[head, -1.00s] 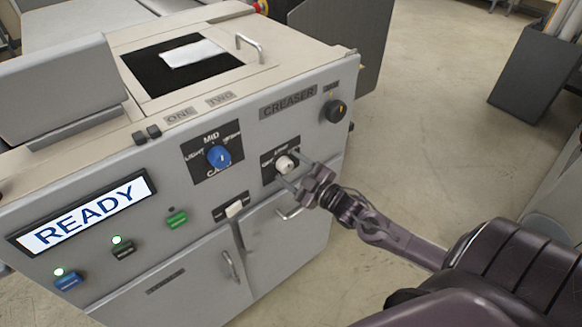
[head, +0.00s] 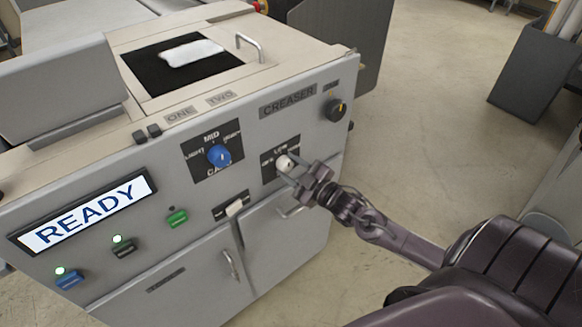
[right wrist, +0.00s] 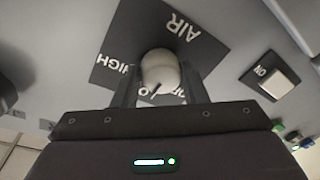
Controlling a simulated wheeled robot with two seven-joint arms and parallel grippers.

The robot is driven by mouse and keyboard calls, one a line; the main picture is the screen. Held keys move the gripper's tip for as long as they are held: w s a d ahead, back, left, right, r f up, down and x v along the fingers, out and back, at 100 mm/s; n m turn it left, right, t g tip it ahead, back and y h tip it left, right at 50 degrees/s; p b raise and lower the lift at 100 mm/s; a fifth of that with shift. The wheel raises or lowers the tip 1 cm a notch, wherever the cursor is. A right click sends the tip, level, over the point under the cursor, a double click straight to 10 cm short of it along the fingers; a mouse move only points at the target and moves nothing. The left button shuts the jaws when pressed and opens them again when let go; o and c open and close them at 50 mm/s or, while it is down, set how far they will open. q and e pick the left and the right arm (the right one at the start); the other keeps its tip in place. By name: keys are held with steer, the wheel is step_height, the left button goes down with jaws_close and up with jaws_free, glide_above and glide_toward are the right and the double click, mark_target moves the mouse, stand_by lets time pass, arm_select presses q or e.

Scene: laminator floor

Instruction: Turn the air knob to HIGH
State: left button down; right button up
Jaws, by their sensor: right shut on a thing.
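The air knob (head: 285,162) is a small white knob on a black label plate on the machine's front. In the right wrist view the knob (right wrist: 160,70) sits between the two fingers of my right gripper (right wrist: 160,88), which is shut on it. A dark mark on the knob points to the lower left in that view, roughly between the partly hidden LOW label and the HIGH label (right wrist: 127,76) at the left. My right gripper (head: 289,172) reaches the knob from the right in the head view. My left gripper is not in view.
A blue knob (head: 218,155) is left of the air knob, and a white rocker switch (head: 235,208) is below. A black knob (head: 336,109) is at upper right. A door handle (head: 230,264) sticks out lower down. The READY display (head: 85,215) is lit. Open floor lies to the right.

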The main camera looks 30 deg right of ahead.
steer(key=m+p, duration=0.2)
steer(key=m, duration=0.4)
steer(key=shift+t, duration=0.4)
steer(key=m, duration=0.3)
steer(key=m+h+p, duration=0.1)
steer(key=m, duration=0.2)
steer(key=shift+f+t, duration=0.2)
steer(key=shift+t, duration=0.1)
steer(key=shift+m, duration=0.3)
steer(key=o, duration=1)
steer(key=shift+s+f, duration=0.15)
steer(key=shift+s, duration=0.25)
steer(key=s, duration=0.2)
steer(key=s+b, duration=0.1)
steer(key=s, duration=0.1)
steer(key=s+d, duration=0.1)
steer(key=s, duration=0.2)
steer(key=shift+f, duration=0.3)
